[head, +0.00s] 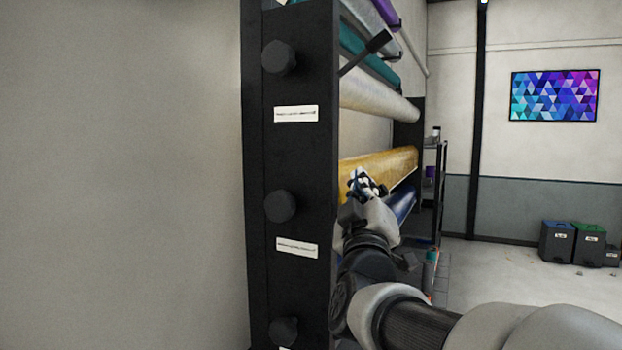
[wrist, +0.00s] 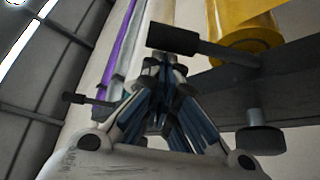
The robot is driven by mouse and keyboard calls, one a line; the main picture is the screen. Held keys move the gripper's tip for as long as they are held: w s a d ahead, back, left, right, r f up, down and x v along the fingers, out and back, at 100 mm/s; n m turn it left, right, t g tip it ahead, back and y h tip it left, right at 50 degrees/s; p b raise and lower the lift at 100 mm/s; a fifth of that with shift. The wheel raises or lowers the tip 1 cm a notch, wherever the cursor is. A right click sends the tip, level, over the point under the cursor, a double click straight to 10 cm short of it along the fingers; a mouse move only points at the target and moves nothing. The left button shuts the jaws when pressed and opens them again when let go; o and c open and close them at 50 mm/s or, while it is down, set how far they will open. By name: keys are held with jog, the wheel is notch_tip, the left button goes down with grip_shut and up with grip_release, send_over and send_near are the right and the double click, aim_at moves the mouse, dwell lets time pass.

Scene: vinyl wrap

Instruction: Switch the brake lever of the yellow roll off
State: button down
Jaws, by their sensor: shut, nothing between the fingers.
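The yellow roll (head: 392,168) lies across the dark rack, and its end shows at the top right of the wrist view (wrist: 240,22). A black brake lever (wrist: 205,46) with a thick handle sticks out from beside that end, pointing left in the wrist view. My gripper (head: 366,183) is in front of the yellow roll in the head view, where I cannot make out this lever. In the wrist view my gripper's fingers (wrist: 165,62) are shut and empty, with the tips close to the lever's handle. I cannot tell whether they touch it.
The rack's dark upright (head: 300,160) carries several round knobs; one knob (wrist: 260,138) is right of my fingers. Another black lever (head: 366,52) juts out higher up. A blue roll (head: 402,204) lies below the yellow one. The floor at right is open, with bins (head: 572,243) beyond.

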jog(key=shift+f+b, duration=0.1)
jog(key=shift+b, duration=0.2)
jog(key=shift+s+d+f+m+h+b, duration=0.1)
jog(key=shift+d+f+m+h+b, duration=0.1)
jog(key=shift+m+h+b, duration=0.3)
jog(key=shift+f+m+b, duration=0.1)
jog(key=shift+m+b, duration=0.2)
jog(key=shift+b, duration=0.1)
notch_tip(320, 180, down, 11)
jog(key=s+d+m+g+h+b, duration=0.1)
jog(key=m+g+h+b, duration=0.7)
jog(key=m, duration=1.4)
jog(key=shift+d+h+b, duration=0.5)
jog(key=shift+h+b, duration=1.5)
jog(key=shift+b, duration=2.1)
jog(key=shift+s, duration=0.1)
